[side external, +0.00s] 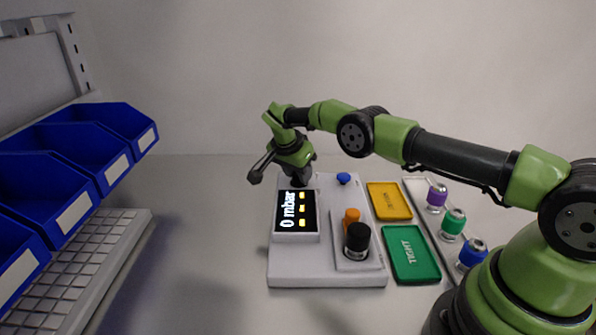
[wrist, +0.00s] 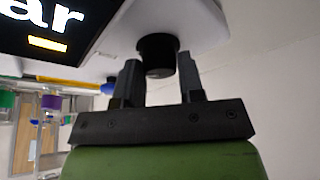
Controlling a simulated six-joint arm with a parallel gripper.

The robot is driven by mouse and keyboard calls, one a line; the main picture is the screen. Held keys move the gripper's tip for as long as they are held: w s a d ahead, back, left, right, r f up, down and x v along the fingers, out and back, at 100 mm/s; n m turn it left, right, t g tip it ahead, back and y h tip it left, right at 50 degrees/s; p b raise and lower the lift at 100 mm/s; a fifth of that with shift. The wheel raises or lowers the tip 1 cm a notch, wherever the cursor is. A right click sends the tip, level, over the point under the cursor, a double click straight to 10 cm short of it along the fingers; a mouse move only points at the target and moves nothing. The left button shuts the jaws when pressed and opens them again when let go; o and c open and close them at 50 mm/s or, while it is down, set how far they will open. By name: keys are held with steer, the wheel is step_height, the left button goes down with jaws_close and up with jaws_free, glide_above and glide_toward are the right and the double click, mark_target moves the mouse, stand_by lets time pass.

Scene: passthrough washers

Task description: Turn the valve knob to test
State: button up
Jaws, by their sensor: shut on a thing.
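The black valve knob (wrist: 158,48) sticks out of the white test unit and sits between the two fingers of my gripper (wrist: 160,68) in the wrist view. My gripper is shut on it. In the side view my gripper (side external: 300,180) points down at the back of the white test unit (side external: 330,279), behind the display, and largely hides the knob. The display (side external: 296,212) reads 0 mbar with several yellow marks. The knob's markings and exact angle cannot be made out.
A black-capped part (side external: 357,240) and an orange part (side external: 351,217) stand on the unit's front right. A blue button (side external: 343,178) is at its back. Yellow (side external: 390,200) and green (side external: 411,254) trays and a rack of coloured parts (side external: 453,223) lie right. Blue bins (side external: 80,150) stand left.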

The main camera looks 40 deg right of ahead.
steer(key=o, duration=0.9)
steer(key=v, duration=1)
steer(key=s+a+r+n+t+y, duration=0.1)
steer(key=s+a+r+n+y, duration=0.15)
steer(key=s+r, duration=0.5)
steer(key=s+a+r+n+t+y, duration=0.15)
steer(key=s+r+n, duration=0.25)
steer(key=r, duration=0.6)
steer(key=s+a+n+t, duration=0.1)
steer(key=s+n, duration=0.1)
steer(key=s, duration=0.4)
steer(key=s+a+n+t+y, duration=0.1)
steer(key=s+n, duration=0.1)
steer(key=s, duration=0.5)
steer(key=s+a+n+t+y, duration=0.1)
steer(key=s+n+t, duration=0.1)
steer(key=s, duration=0.5)
steer(key=shift+s+a+f, duration=0.1)
steer(key=shift+s+f, duration=0.05)
steer(key=shift+s, duration=0.05)
